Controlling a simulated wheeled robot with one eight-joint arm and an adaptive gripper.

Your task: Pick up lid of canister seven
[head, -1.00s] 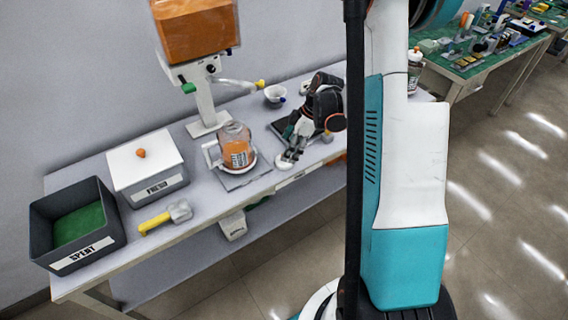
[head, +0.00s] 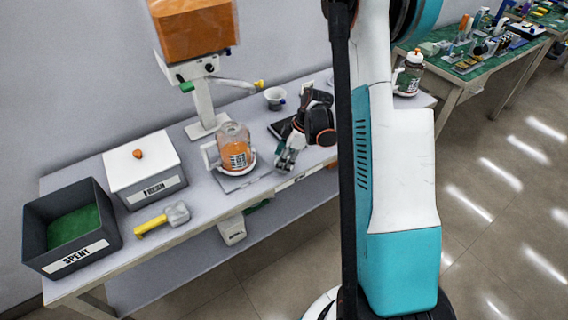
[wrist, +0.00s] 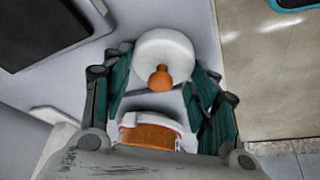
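A round white lid with an orange knob (wrist: 163,62) lies on the bench near its front edge in the wrist view. My gripper (wrist: 160,76) is open, with a finger at each side of the lid. In the head view my gripper (head: 284,160) points down at the bench, right of the jug, and hides the lid. An orange and white object (wrist: 150,131) shows between the finger bases in the wrist view, partly covered by my gripper body; I cannot tell what it is. A clear jar with a white lid and orange knob (head: 411,73) stands at the right bench end.
The FRESH box (head: 160,188), SPENT bin (head: 85,257), yellow-handled scoop (head: 163,219) and small white bowl (head: 275,95) are nearby. A dark pad (wrist: 48,30) lies behind the lid.

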